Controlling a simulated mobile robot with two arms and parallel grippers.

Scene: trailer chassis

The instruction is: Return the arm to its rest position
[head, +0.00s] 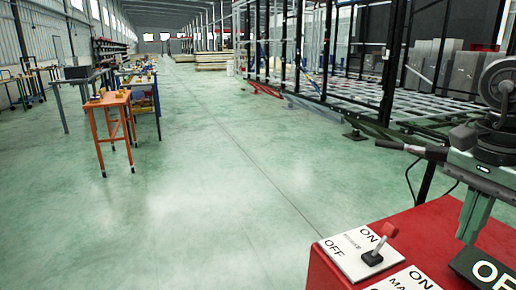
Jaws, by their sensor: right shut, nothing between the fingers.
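My right gripper (469,236) is at the right edge, its greenish fingers pointing down over the back of a red control box (325,262). It is shut and holds nothing. My right arm comes down to it from the right edge, partly cut off. The fingertips are close to a dark ON/OFF plate (487,268); I cannot tell whether they touch the box. My left gripper is out of view.
A white ON/OFF plate (345,258) carries a lever switch with a red-and-grey handle (381,240). A dark-handled bar (405,148) is beside my gripper. A trailer frame (340,100) stands behind. An orange table (108,102) is at left. The green floor between is clear.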

